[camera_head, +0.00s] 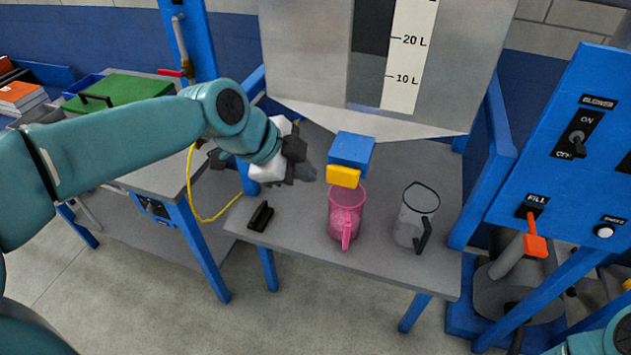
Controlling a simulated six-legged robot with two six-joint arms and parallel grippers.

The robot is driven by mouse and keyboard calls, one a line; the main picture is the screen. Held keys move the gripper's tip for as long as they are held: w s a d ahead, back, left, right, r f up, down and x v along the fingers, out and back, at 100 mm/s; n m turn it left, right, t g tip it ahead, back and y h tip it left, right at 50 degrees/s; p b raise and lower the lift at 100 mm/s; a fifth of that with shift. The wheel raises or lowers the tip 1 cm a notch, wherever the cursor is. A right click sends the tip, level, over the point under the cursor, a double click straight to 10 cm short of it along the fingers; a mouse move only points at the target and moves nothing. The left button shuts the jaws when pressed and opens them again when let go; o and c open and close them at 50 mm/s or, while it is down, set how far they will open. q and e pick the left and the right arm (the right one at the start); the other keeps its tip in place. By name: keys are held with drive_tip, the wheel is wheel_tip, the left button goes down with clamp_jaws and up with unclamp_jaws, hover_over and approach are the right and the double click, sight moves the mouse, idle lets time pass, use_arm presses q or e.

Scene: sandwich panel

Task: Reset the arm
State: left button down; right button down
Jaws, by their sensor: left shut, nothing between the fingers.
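My left arm (130,140) is teal and reaches in from the left. Its dark gripper (308,172) is shut and empty, in the air above the grey shelf, just left of the blue block with the yellow front. A small part of my right arm (603,338) shows at the bottom right corner; its gripper is out of view.
A pink jug (345,212) stands on the grey shelf (300,235) below the blue block (352,150) with its yellow part (343,176). A clear jug (413,218) stands to its right. A blue control panel (570,150) with an orange-red lever (535,243) is at the right.

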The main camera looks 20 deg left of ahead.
use_arm(q)
drive_tip(key=shift+s+a+r, duration=0.3)
drive_tip(key=shift+s+r, duration=0.05)
drive_tip(key=shift+r, duration=0.2)
drive_tip(key=shift+s, duration=0.1)
